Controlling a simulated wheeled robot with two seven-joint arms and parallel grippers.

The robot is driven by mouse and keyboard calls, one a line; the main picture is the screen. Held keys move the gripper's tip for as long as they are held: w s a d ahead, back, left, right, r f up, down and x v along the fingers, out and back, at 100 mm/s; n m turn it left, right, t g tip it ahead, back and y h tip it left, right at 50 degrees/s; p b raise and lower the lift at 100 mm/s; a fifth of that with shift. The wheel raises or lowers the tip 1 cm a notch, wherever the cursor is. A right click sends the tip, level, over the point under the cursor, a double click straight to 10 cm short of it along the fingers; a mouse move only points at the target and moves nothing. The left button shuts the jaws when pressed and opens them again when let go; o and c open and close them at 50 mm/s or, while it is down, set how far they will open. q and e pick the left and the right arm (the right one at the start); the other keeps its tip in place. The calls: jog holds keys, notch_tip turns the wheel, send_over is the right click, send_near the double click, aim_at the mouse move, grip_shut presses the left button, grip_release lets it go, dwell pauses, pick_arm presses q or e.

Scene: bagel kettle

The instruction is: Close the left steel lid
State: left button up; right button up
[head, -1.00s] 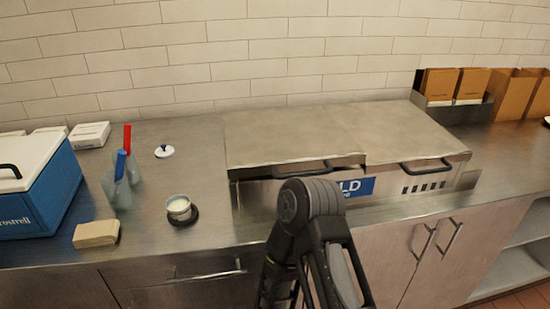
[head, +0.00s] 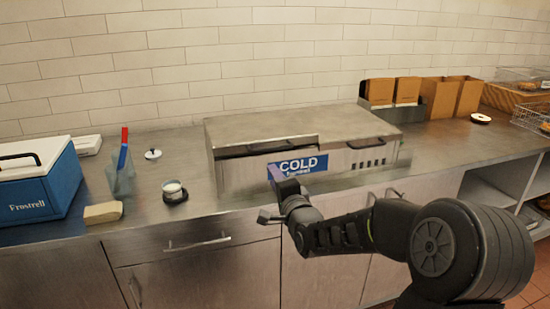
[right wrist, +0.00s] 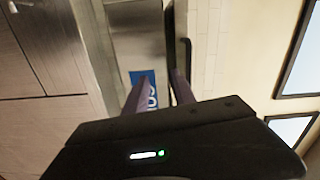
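The left steel lid (head: 250,130) is on the left half of the steel cold unit in the head view. It looks nearly flat, its front edge slightly higher than the right lid (head: 350,120), with a dark gap beneath and a dark handle (head: 283,145). My right gripper (head: 268,194) is in front of the unit, below the left lid's front edge and near the blue COLD label (head: 300,165). In the right wrist view its two fingers (right wrist: 157,88) are apart, with nothing seen between them but the unit's front behind. My left gripper is not in view.
Brown boxes (head: 440,98) stand at the right. Cabinets lie below the counter edge.

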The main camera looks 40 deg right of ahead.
aim_at(273, 149)
jog(key=shift+m+t+h, duration=0.3)
jog(key=shift+m+t, duration=0.2)
jog(key=shift+m, duration=0.4)
jog(key=r, duration=0.1)
jog(key=d+r, duration=0.1)
jog(key=r, duration=0.1)
jog(key=s+r, duration=0.1)
jog(key=shift+d+r, duration=0.2)
jog(key=shift+r, duration=0.05)
jog(key=shift+w, duration=0.15)
jog(key=p+x, duration=0.2)
jog(key=x, duration=0.5)
jog(key=shift+w+d, duration=0.1)
jog(key=shift+w, duration=0.2)
grip_shut()
